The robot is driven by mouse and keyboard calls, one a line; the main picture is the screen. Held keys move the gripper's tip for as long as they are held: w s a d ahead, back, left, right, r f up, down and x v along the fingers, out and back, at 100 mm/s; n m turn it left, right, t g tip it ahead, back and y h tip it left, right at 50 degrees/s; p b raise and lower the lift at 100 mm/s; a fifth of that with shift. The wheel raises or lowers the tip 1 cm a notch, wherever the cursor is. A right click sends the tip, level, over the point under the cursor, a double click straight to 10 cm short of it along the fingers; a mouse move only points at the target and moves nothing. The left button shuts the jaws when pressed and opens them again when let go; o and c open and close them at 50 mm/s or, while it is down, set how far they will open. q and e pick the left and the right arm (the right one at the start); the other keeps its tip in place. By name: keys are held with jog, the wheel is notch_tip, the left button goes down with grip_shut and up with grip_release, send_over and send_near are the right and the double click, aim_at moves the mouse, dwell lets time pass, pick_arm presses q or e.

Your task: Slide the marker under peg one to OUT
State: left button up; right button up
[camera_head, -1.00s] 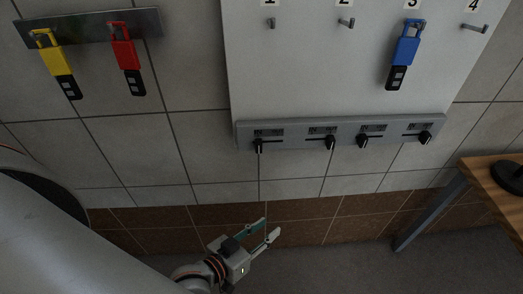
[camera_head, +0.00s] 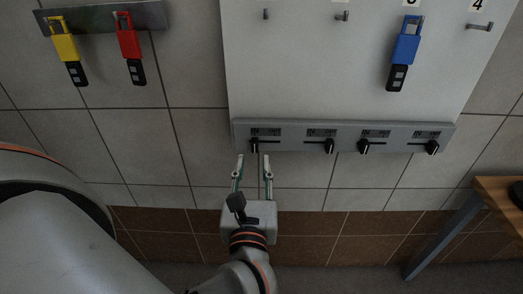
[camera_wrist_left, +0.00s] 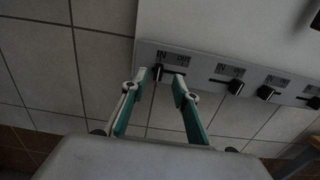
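The marker under peg one (camera_head: 254,145) is a small black slider at the left, IN end of its slot on the grey rail (camera_head: 343,139). It also shows under the IN label in the left wrist view (camera_wrist_left: 157,72). Peg one (camera_head: 266,14) is the leftmost peg on the white board and holds nothing. My left gripper (camera_head: 254,164) is open just below this marker, its fingers pointing up at the rail. In the left wrist view the marker shows between the fingertips (camera_wrist_left: 158,86); contact cannot be told. My right gripper is not in view.
Three more sliders sit along the rail; the closest is under peg two (camera_head: 329,146). A blue tag (camera_head: 405,50) hangs on peg three. Yellow (camera_head: 64,45) and red (camera_head: 128,42) tags hang at the left. A wooden table (camera_head: 497,200) stands at the right.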

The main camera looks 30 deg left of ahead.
aim_at(255, 144)
pick_arm(q)
jog(key=x, duration=0.7)
jog(key=shift+w+a+f, duration=0.2)
jog(key=shift+w, duration=0.15)
grip_shut()
